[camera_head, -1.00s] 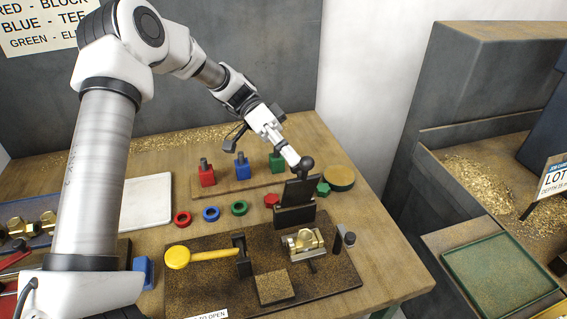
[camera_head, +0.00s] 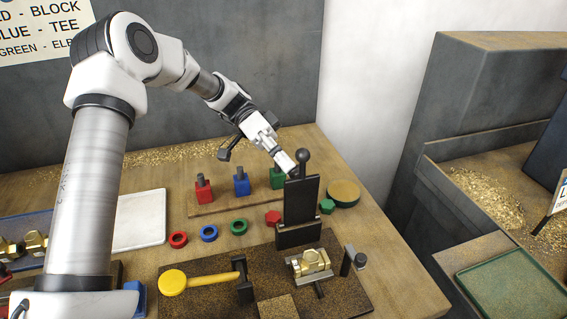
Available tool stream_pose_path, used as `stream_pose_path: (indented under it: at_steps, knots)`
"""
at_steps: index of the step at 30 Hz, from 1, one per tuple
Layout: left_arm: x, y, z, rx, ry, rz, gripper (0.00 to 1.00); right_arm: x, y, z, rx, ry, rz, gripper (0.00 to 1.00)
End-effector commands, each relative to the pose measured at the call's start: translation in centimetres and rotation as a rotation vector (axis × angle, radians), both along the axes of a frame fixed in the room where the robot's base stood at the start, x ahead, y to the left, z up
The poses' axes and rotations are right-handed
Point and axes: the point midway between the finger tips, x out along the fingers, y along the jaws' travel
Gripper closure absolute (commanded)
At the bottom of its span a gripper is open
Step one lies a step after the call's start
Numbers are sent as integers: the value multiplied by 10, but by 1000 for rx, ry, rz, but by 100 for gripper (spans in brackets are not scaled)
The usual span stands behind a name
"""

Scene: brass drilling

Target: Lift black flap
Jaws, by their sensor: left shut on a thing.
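The black flap (camera_head: 301,200) stands upright at the back of the dark fixture board, with a round black knob (camera_head: 303,155) at its top. My left gripper (camera_head: 291,171) reaches in from the upper left and is shut at the flap's top edge, beside the knob. Its fingertips are partly hidden behind the flap, so the exact contact is hard to see. My right gripper is not in view.
A brass fitting (camera_head: 311,262) sits in a holder in front of the flap. A yellow-handled lever (camera_head: 205,280) lies to its left. Red, blue and green blocks with posts (camera_head: 241,185) stand behind, with coloured rings in front of them. A round brown disc (camera_head: 344,192) is to the right.

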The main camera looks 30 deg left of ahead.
Motion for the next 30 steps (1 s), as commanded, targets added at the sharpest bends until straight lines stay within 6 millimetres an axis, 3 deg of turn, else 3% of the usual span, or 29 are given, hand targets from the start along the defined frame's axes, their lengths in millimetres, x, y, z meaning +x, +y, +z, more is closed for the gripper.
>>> stream_pose_path:
  at_steps: [1,25,26,27,30]
  knots:
    - [-1,-1,-15,23,12,-1,100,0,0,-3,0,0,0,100]
    - [-1,-1,-15,23,13,-1,100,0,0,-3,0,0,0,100]
    - [-1,-1,-15,23,13,-1,52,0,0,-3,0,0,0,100]
    - [-1,-1,-15,23,13,0,44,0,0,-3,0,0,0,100]
    - [-1,0,-14,22,11,1,44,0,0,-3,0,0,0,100]
